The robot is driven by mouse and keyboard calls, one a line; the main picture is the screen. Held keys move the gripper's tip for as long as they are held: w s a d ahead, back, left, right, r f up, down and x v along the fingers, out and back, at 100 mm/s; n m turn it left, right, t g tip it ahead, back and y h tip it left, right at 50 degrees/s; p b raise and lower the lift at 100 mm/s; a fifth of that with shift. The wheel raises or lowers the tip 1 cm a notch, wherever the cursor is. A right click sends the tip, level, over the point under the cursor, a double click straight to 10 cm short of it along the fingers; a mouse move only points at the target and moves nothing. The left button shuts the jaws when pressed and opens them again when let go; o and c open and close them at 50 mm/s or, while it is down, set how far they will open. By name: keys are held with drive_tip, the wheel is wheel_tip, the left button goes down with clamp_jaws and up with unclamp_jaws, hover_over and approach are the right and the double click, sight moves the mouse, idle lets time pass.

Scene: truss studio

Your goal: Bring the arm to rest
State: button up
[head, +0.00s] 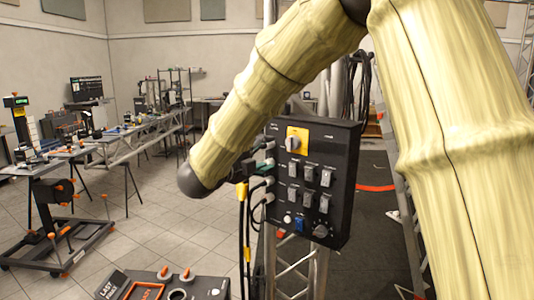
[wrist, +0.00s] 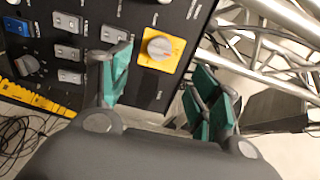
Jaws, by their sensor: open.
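My gripper (wrist: 160,75) is open in the wrist view, with its teal-padded fingers apart and nothing between them. The knob on its yellow plate (wrist: 160,48) shows just beyond the fingers, on the black control panel (wrist: 100,12). Whether a finger touches the panel I cannot tell. In the head view my arm, in a pale yellow ribbed cover, bends across the top and right. The control panel (head: 327,225) stands behind it, with the yellow plate (head: 292,132) at its upper left. I cannot make out my gripper clearly in the head view.
A metal truss (head: 290,270) carries the panel, with cables (head: 243,235) hanging at its left. A box with orange parts (head: 140,272) is at the bottom. A wheeled stand (head: 45,195) and a long bench (head: 150,133) are on the left. Tiled floor lies open between.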

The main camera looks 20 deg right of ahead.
drive_tip(key=shift+f, duration=0.1)
idle(0.3)
wheel_tip(320, 180, down, 22)
drive_tip(key=w+n+t+y, duration=0.25)
drive_tip(key=n+y, duration=0.25)
drive_tip(key=n, duration=0.5)
drive_tip(key=s+a+f+n+y, duration=0.2)
drive_tip(key=s+f+n+y, duration=0.15)
drive_tip(key=f, duration=0.75)
drive_tip(key=s+a+f+n+y, duration=0.15)
drive_tip(key=s+f+n, duration=0.35)
drive_tip(key=f, duration=0.6)
drive_tip(key=s+f+n+g+y, duration=0.2)
drive_tip(key=s+f+n+g, duration=0.1)
drive_tip(key=s+f, duration=0.65)
drive_tip(key=s+a+f+n+g+y, duration=0.1)
drive_tip(key=s+f, duration=0.4)
drive_tip(key=s, duration=0.5)
drive_tip(key=s+a+f+n+g+y, duration=0.1)
drive_tip(key=s+f+n+g, duration=0.3)
drive_tip(key=s, duration=0.6)
drive_tip(key=s+a+f+n+g+y, duration=0.1)
drive_tip(key=s+f, duration=0.4)
drive_tip(key=s, duration=0.6)
drive_tip(key=shift+f+n+g+y, duration=0.35)
drive_tip(key=shift+n+g+y, duration=0.15)
drive_tip(key=shift+n+g, duration=0.6)
